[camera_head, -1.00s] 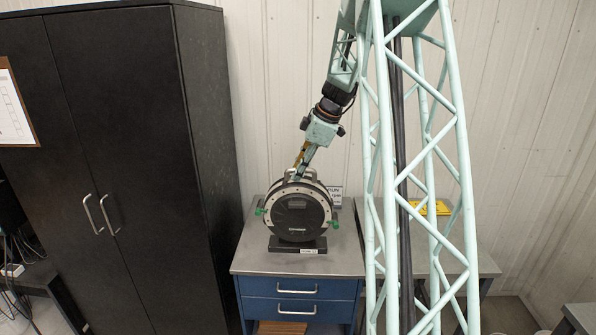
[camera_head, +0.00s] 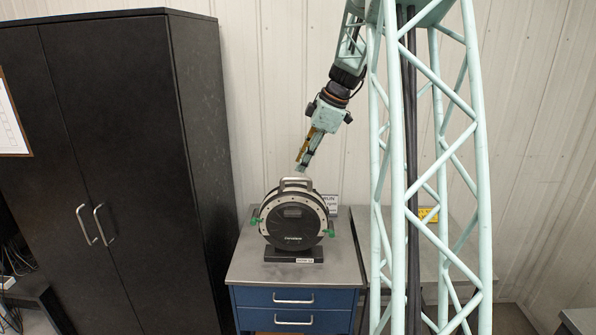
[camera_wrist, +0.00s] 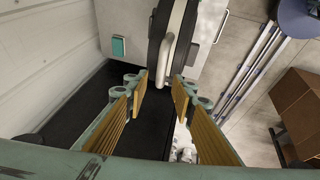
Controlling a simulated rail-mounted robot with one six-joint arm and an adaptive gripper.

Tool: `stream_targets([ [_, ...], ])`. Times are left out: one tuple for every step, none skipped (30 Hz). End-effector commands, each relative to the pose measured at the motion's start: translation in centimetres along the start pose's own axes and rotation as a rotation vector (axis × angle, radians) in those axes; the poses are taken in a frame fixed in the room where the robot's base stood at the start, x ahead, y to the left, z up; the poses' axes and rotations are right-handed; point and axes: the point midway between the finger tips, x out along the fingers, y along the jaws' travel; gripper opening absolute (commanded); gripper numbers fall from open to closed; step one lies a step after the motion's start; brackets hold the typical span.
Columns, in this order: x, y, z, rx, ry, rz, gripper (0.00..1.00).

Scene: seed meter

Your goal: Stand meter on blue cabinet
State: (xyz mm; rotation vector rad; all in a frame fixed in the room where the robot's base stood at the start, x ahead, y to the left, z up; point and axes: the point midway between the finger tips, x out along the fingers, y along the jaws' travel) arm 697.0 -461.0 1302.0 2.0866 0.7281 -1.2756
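The meter (camera_head: 293,227), a round black drum with a pale rim and green side clamps, stands upright on its dark base on the grey top of the blue cabinet (camera_head: 296,307). Its silver top handle (camera_head: 297,182) is upright and free. My gripper (camera_head: 301,168) is just above the handle, tilted down to the left, and holds nothing. In the wrist view my gripper (camera_wrist: 160,92) has its yellow-padded fingers apart, with the handle (camera_wrist: 167,60) beyond the fingertips and the dark meter body beside it.
A tall black cupboard (camera_head: 110,160) stands close on the left. A small sign (camera_head: 331,203) is behind the meter. A grey table with a yellow label (camera_head: 428,214) is on the right, partly behind my lattice column. The cabinet top is clear in front of the meter's base.

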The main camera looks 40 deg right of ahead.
Motion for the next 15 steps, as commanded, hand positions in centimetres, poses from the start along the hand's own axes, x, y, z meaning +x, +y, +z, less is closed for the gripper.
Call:
stream_targets([
  [-0.7,0.0,0.0,0.0,0.0,0.001,0.24],
  [-1.0,0.0,0.0,0.0,0.0,0.0,0.24],
  [-1.5,0.0,0.0,-0.001,0.0,0.0,0.24],
  [-1.8,0.0,0.0,-0.001,0.0,0.0,0.24],
  [-2.1,0.0,0.0,-0.001,-0.001,0.001,0.24],
  [-2.4,0.0,0.0,-0.002,-0.001,0.001,0.24],
  [-2.6,0.0,0.0,-0.002,-0.001,0.0,0.24],
  [-2.8,0.0,0.0,-0.002,0.0,0.0,0.24],
  [-3.0,0.0,0.0,-0.002,0.0,-0.001,0.24],
  [-3.2,0.0,0.0,-0.001,0.0,-0.001,0.24],
  [-3.3,0.0,0.0,-0.001,0.0,-0.001,0.24],
  [-3.4,0.0,0.0,-0.001,0.0,-0.001,0.24],
  [-3.4,0.0,0.0,-0.001,0.0,-0.001,0.24],
  [-3.4,0.0,0.0,-0.001,0.0,-0.001,0.24],
  [-3.5,0.0,0.0,-0.001,0.0,-0.001,0.24],
])
